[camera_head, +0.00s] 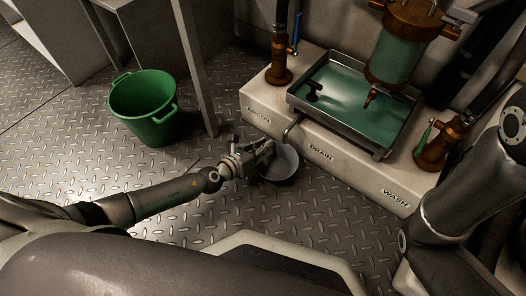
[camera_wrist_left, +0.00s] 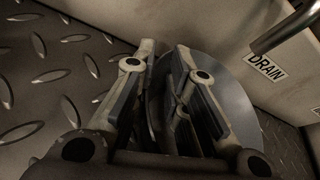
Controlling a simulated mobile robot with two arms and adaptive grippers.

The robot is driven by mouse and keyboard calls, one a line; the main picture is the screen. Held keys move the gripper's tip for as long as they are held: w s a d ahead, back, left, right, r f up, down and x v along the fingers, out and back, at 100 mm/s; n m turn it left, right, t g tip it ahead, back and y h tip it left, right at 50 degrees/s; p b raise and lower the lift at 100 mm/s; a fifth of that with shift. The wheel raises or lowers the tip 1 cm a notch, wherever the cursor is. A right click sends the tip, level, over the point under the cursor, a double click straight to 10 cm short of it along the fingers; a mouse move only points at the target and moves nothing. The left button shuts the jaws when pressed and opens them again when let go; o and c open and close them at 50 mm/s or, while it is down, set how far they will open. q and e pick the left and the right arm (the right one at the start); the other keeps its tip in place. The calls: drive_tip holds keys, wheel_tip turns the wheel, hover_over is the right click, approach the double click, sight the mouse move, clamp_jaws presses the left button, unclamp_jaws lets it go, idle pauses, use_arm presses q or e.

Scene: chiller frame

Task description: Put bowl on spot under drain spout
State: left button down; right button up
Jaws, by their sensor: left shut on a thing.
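The grey metal bowl (camera_head: 280,164) is low in front of the white base, under or just in front of the bent drain spout (camera_head: 292,128). My left gripper (camera_head: 264,151) is shut on the bowl's rim at its left side. In the left wrist view the bowl (camera_wrist_left: 232,88) shows behind and between the fingers (camera_wrist_left: 172,100), and the spout (camera_wrist_left: 288,32) ends above and to the right of it. I cannot tell whether the bowl touches the floor. No marked spot shows under it. My right gripper is out of view.
A green bucket (camera_head: 145,108) stands on the diamond-plate floor at the left, beside a metal post (camera_head: 197,70). The white base (camera_head: 350,172), labelled DRAIN and WASH, carries a tray of green liquid (camera_head: 345,88) and valves.

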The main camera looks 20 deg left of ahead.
use_arm(q)
drive_tip(key=shift+f, duration=0.2)
drive_tip(key=c, duration=1.4)
unclamp_jaws()
drive_tip(key=shift+c, duration=0.2)
drive_tip(key=shift+r, duration=0.15)
drive_tip(key=p+v, duration=0.2)
drive_tip(key=v, duration=1)
